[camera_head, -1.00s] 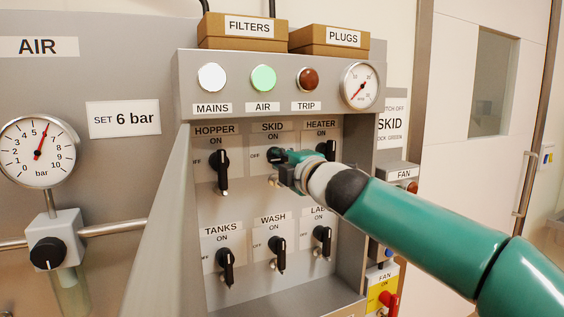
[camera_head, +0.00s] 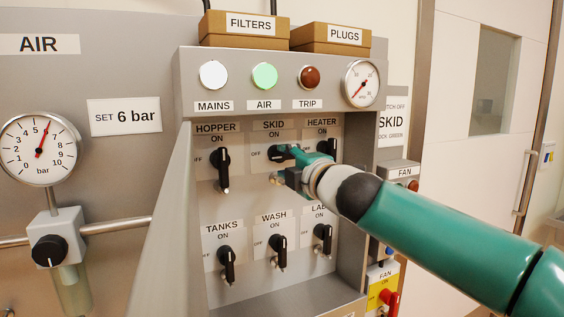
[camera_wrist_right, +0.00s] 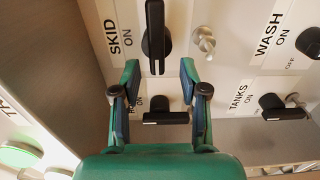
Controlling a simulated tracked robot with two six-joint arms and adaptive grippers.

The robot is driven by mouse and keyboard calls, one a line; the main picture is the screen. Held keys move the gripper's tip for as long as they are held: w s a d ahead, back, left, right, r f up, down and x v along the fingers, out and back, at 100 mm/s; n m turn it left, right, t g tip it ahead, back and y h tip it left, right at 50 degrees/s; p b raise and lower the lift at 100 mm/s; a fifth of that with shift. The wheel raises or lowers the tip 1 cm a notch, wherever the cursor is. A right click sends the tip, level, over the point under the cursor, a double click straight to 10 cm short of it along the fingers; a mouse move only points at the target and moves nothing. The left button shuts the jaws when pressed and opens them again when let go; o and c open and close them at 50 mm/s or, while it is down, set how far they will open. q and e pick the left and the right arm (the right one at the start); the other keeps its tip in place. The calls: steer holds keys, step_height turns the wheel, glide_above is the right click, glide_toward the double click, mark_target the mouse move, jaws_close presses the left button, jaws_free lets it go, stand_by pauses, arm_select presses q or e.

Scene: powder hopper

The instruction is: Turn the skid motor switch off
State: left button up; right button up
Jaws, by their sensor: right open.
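The skid switch is a black knob (camera_head: 277,153) on the panel under the SKID label in the head view. Its handle lies sideways, in line with the OFF mark at its left. In the wrist view, which is turned, the skid knob (camera_wrist_right: 154,38) stands just beyond the fingertips, roughly midway between them. My right gripper (camera_head: 290,156) is in front of the panel at the skid switch, and hides part of that switch's plate. In the wrist view the right gripper (camera_wrist_right: 160,70) is open and empty, its fingers apart from the knob. My left gripper is out of view.
The hopper switch (camera_head: 222,170) is left of the skid switch and the heater switch (camera_head: 332,148) right. The tanks (camera_head: 227,264), wash (camera_head: 278,250) and lab (camera_head: 323,236) switches form the lower row. A raised side wall (camera_head: 165,215) borders the recess.

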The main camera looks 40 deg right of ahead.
steer(key=v, duration=0.9)
steer(key=shift+s, duration=0.15)
